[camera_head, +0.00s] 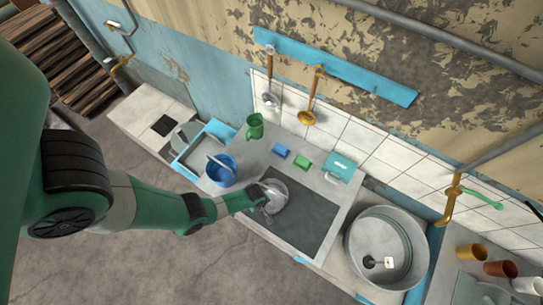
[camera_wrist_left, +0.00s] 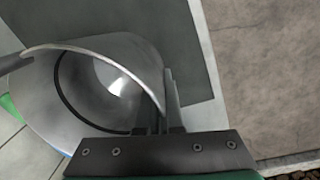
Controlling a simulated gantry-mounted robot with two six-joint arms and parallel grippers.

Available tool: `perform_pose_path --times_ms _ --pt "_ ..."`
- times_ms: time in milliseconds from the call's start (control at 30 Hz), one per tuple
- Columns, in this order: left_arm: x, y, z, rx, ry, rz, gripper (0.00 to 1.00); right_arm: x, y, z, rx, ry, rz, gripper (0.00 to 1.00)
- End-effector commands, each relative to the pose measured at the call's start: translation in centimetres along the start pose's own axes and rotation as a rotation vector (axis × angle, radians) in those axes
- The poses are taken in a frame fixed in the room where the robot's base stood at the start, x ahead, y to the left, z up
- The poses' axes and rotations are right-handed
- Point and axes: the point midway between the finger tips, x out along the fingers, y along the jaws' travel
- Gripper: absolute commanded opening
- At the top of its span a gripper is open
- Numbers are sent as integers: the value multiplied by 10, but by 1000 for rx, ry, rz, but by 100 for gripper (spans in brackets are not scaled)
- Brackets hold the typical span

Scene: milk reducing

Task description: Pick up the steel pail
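The steel pail (camera_head: 274,194) is a shiny grey round vessel at the dark mat on the counter, in the middle of the head view. Whether its base touches the mat is hard to tell. In the left wrist view the pail (camera_wrist_left: 100,85) shows its open mouth and inside, with the rim running to the fingers. My left gripper (camera_head: 260,203) reaches it from the left. In the wrist view its fingers (camera_wrist_left: 165,115) are close together with the pail's wall between them, one inside and one outside. My right gripper is in neither view.
A large steel basin (camera_head: 388,212) stands right. The dark mat (camera_head: 300,224) is bare around the pail.

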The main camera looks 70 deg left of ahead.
Motion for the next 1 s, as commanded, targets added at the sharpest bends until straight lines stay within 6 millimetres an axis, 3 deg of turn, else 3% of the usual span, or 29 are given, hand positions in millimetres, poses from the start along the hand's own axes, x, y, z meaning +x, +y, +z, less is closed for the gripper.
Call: perform_pose_path --times_ms 633,767,1000 --pt "-4 1 0 0 0 1 0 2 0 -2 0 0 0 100" --pt "-27 3 0 0 0 3 0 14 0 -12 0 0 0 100" --pt "-82 8 0 0 0 1 0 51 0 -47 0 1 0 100"
